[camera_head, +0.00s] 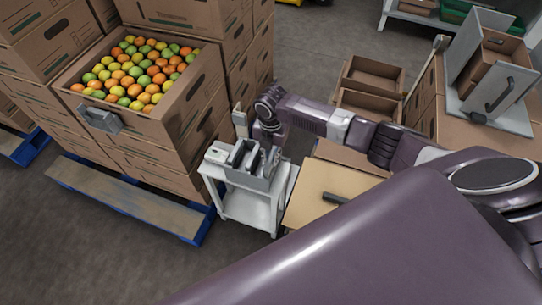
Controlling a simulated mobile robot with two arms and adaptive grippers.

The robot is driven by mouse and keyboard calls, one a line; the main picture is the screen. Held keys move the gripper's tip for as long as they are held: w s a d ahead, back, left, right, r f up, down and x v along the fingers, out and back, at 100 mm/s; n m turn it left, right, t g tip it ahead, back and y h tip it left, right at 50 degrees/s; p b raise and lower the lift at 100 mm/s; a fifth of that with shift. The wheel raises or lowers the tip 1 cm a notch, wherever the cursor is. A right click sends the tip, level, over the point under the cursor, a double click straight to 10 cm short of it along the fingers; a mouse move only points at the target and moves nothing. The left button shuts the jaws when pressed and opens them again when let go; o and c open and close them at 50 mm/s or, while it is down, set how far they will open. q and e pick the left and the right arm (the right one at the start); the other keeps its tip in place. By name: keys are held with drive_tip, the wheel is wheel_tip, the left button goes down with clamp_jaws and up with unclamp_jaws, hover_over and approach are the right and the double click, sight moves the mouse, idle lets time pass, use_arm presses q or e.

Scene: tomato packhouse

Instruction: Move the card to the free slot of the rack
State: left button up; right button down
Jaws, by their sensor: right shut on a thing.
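My right gripper (262,140) reaches down from the right arm over a small rack (233,157) of grey upright plates on a white stand. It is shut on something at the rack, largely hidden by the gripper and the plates. A narrow pale upright piece (239,119) shows just left of the gripper; it may be the card, but I cannot tell whether the gripper touches it. Which slot of the rack is free is too small to tell. My left gripper is not in view.
The white stand (247,205) is beside stacked cartons; the top carton (180,118) holds tomatoes and has a grey holder (100,118) on its edge. A blue pallet (195,233) lies below. A tan board (318,190) with a dark handle is right of the stand. Open cartons (372,73) stand behind.

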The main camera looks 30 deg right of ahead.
drive_tip(key=shift+f, duration=0.35)
drive_tip(key=shift+f+b, duration=0.5)
drive_tip(key=shift+f, duration=0.2)
drive_tip(key=c, duration=1.9)
unclamp_jaws()
drive_tip(key=shift+r, duration=0.1)
